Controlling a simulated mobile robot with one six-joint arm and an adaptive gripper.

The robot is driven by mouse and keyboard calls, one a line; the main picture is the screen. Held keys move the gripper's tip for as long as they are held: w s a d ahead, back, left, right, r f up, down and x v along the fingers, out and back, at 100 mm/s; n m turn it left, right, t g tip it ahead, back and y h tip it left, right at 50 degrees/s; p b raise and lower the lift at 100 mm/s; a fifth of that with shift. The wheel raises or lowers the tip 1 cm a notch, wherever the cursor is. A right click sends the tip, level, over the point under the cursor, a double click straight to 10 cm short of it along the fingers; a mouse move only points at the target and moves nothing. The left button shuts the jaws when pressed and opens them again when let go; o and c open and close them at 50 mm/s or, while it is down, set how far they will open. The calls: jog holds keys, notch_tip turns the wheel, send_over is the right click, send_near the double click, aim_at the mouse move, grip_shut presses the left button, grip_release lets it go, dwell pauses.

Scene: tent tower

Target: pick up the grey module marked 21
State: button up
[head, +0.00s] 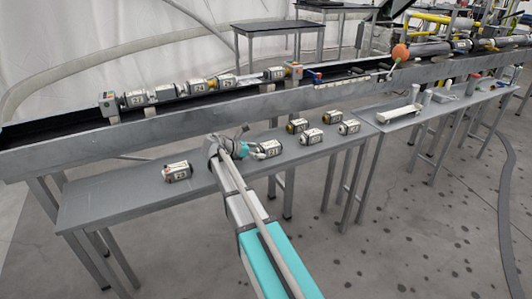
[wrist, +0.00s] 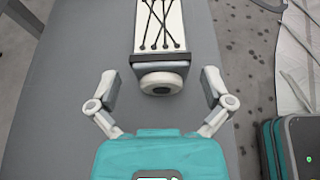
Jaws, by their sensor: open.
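The module (head: 267,149) next to my gripper lies on the grey side table; its marking looks like 21, but it is small and hard to read. In the wrist view a module (wrist: 160,65) points its pale round end cap at my gripper. It has a grey body and a white label panel crossed by black cords. My gripper (wrist: 160,88) is open, with one finger on each side of the end cap, apart from it. In the head view my gripper (head: 252,150) is at the module's left end, and the fingers are partly hidden.
Another module (head: 178,171) lies to the left on the side table (head: 110,198). Several more modules (head: 312,137) lie close together to the right. Behind runs a long raised trough (head: 200,115) with a row of modules. The table between the left module and my gripper is clear.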

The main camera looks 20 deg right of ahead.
jog(key=shift+b+x, duration=0.5)
jog(key=shift+x, duration=1.2)
jog(key=c, duration=1.3)
